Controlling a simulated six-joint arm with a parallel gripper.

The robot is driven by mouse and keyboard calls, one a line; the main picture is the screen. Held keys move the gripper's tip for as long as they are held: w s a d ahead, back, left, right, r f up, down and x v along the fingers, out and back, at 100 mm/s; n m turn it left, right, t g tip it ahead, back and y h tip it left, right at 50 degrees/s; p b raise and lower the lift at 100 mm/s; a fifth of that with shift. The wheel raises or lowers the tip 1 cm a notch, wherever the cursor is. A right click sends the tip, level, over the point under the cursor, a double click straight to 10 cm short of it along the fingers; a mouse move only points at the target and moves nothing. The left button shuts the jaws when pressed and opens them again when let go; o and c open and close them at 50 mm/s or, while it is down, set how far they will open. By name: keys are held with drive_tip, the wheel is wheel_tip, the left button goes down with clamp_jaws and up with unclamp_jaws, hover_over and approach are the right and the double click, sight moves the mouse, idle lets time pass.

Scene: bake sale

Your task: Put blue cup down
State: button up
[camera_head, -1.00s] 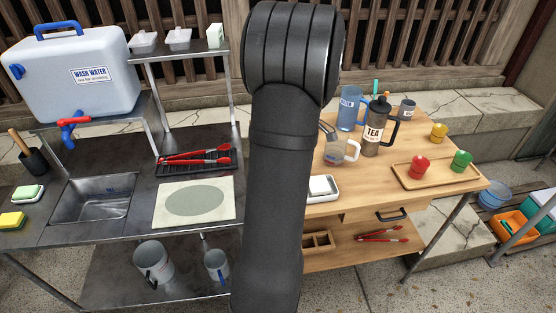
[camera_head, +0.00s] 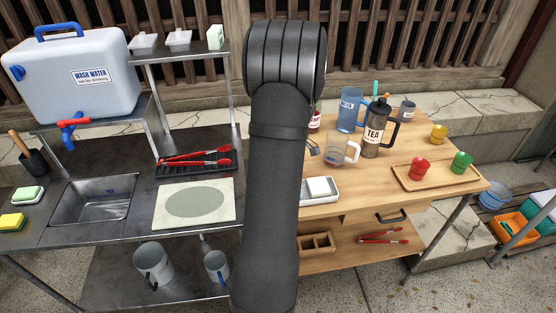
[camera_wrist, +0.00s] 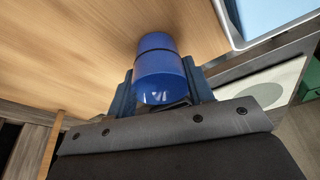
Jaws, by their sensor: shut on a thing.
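The blue cup (camera_wrist: 160,62) shows in the wrist view, held between the two fingers of my gripper (camera_wrist: 160,85). My gripper is shut on its sides. A dark ring runs around the cup. The wooden table top (camera_wrist: 85,45) lies beyond the cup; I cannot tell whether the cup touches it. In the head view my arm hides both the cup and my gripper.
On the wooden table stand a blue jug (camera_head: 350,110), a tea press (camera_head: 374,132), a clear mug (camera_head: 340,151), a grey cup (camera_head: 407,110) and a wooden tray (camera_head: 443,184) with red and green items. A white tray (camera_head: 320,198) sits near the front edge.

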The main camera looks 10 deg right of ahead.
drive_tip(key=o, duration=1)
drive_tip(key=shift+f, duration=0.1)
drive_tip(key=v, duration=1.2)
drive_tip(key=x, duration=1.2)
drive_tip(key=shift+r, duration=2.05)
drive_tip(key=shift+f, duration=0.1)
